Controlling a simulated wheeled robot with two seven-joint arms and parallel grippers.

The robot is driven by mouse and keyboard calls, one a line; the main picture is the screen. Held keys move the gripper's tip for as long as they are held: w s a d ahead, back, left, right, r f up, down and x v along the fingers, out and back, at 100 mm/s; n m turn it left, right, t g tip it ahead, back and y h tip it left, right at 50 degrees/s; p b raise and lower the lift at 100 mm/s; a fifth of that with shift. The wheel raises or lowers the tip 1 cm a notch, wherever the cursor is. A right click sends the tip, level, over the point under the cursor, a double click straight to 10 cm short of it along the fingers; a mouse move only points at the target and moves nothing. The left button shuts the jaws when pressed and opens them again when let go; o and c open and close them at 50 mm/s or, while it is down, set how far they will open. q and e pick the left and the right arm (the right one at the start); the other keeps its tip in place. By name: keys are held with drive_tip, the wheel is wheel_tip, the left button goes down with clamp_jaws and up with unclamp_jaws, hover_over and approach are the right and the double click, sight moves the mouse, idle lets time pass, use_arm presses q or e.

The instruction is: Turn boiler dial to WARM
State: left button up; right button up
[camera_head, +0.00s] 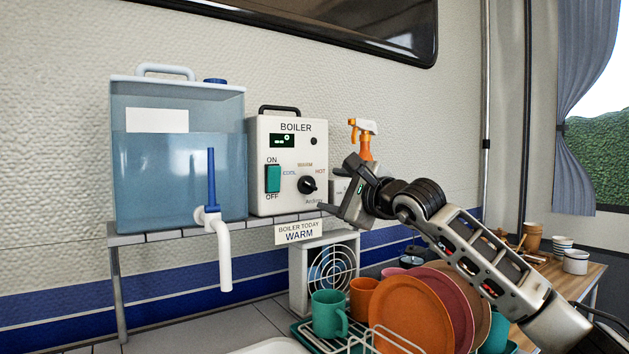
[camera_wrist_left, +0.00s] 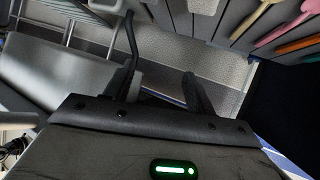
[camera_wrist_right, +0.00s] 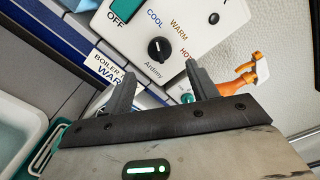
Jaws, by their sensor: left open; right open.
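The boiler (camera_head: 288,160) is a white box on a grey shelf, with a small green display and a teal ON/OFF switch (camera_head: 273,179). Its black dial (camera_head: 307,184) sits among the labels COOL, WARM and HOT. The dial also shows in the right wrist view (camera_wrist_right: 160,50), ahead of the fingertips; I cannot tell its exact pointer direction. A sign (camera_head: 300,233) below reads "BOILER TODAY WARM". My right gripper (camera_head: 335,185) is open and empty, just right of the dial and apart from it. My left gripper (camera_wrist_left: 163,80) is open and empty, away from the boiler.
A blue water tank (camera_head: 180,160) with a white tap stands left of the boiler. An orange spray bottle (camera_head: 364,142) stands behind my right gripper. Below are a fan heater (camera_head: 325,268), a rack with plates (camera_head: 415,310) and mugs. A wooden counter (camera_head: 565,280) with cups is at right.

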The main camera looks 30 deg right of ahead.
sight(312, 186)
drive_tip(key=w, duration=0.2)
drive_tip(key=w+p, duration=0.1)
drive_tip(key=w, duration=0.1)
drive_tip(key=w+a, duration=0.1)
drive_tip(key=w, duration=0.2)
drive_tip(key=shift+w+p, duration=0.1)
drive_tip(key=shift+p, duration=0.2)
drive_tip(key=c, duration=1)
